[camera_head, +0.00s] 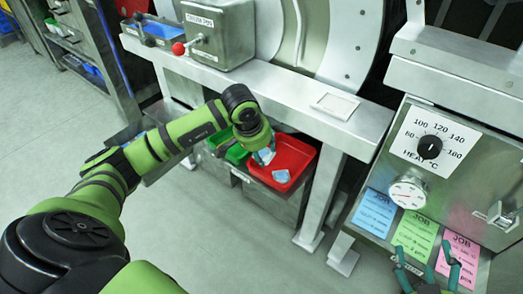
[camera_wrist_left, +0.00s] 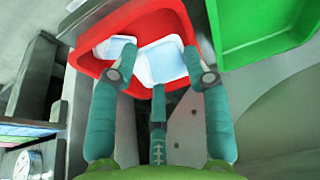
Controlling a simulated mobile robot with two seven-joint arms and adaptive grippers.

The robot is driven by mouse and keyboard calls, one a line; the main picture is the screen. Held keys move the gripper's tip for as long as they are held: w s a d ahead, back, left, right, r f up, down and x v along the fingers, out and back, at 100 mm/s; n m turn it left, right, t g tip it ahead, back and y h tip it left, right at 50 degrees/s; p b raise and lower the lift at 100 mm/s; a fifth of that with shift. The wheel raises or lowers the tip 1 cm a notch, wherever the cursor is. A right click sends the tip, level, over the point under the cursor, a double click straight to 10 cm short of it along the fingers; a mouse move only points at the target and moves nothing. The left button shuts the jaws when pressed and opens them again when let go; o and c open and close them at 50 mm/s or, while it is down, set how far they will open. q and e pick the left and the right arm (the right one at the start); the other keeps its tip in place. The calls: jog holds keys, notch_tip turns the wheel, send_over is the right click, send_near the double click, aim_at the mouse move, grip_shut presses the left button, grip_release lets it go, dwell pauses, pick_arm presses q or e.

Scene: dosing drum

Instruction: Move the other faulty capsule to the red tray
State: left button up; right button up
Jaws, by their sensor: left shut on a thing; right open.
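The red tray (camera_head: 300,150) stands beside the green tray (camera_head: 236,153) on a low grey unit under the bench. My left gripper (camera_head: 262,152) is over the red tray's left part, shut on a pale blue-white capsule (camera_head: 267,156). The left wrist view shows this held capsule (camera_wrist_left: 163,63) between the teal fingers, against the red tray (camera_wrist_left: 150,22). Another pale capsule (camera_head: 281,176) lies in the red tray; it also shows in the left wrist view (camera_wrist_left: 112,46). Whether the held capsule touches the tray floor I cannot tell. My right gripper (camera_head: 426,262) is open and empty at the lower right.
The metal bench edge (camera_head: 275,98) overhangs behind the trays, with a bench leg (camera_head: 322,195) to their right. A heat control panel (camera_head: 430,150) and coloured job cards (camera_head: 412,236) are at the right. The floor (camera_head: 50,140) at left is clear.

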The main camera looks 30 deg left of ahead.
pick_arm(q)
jog(key=o, duration=0.7)
jog(key=v, duration=1.2)
